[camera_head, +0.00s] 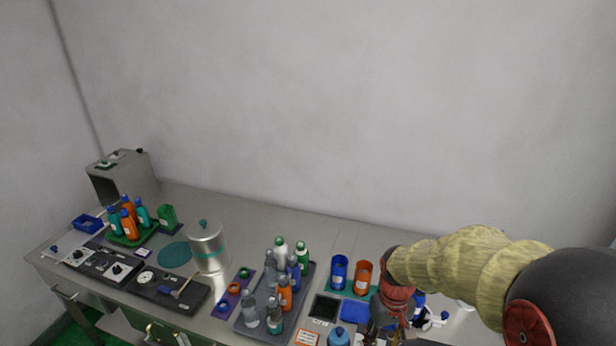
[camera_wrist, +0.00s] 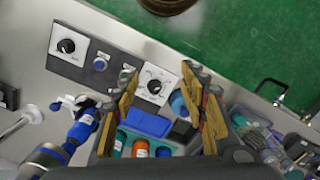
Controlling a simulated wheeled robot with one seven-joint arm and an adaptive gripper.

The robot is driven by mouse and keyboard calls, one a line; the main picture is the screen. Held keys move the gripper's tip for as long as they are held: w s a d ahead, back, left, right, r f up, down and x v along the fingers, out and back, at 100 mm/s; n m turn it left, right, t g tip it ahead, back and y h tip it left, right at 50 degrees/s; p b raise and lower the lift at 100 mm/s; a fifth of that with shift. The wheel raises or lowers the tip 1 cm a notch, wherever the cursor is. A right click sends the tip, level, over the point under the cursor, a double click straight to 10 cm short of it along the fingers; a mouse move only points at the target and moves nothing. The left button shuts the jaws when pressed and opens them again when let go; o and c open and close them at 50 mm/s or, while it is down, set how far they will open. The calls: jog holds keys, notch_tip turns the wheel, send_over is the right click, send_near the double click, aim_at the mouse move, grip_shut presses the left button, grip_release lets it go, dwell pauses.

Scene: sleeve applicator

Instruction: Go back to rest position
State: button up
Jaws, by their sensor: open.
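My gripper (camera_head: 385,328) is at the lower right of the head view, over the right part of the bench, pointing down and partly cut off by the lower edge. In the wrist view, my gripper (camera_wrist: 158,74) shows two worn yellow-brown fingers spread apart with nothing between them. Beyond the fingers lies a dark control panel (camera_wrist: 115,62) with white dial plates. A blue bin (camera_wrist: 147,122) and several coloured bottle tops show between and below the fingers. My arm hides the right end of the bench in the head view.
A grey tray (camera_head: 243,328) with several bottles stands left of my gripper. A blue cup (camera_head: 339,271) and an orange cup (camera_head: 362,277) stand close by. A metal canister (camera_head: 207,250) is further left. A blue-and-black tool (camera_wrist: 82,128) shows at the wrist view's left.

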jog(key=s+r+m+t+b, duration=0.1)
jog(key=s+r+t, duration=0.2)
jog(key=s+r, duration=0.4)
jog(key=s+r+m+t+b, duration=0.1)
jog(key=s+r+t+b, duration=0.1)
jog(key=s+r, duration=0.5)
notch_tip(320, 180, up, 5)
jog(key=shift+f+t, duration=0.15)
jog(key=shift+t, duration=0.55)
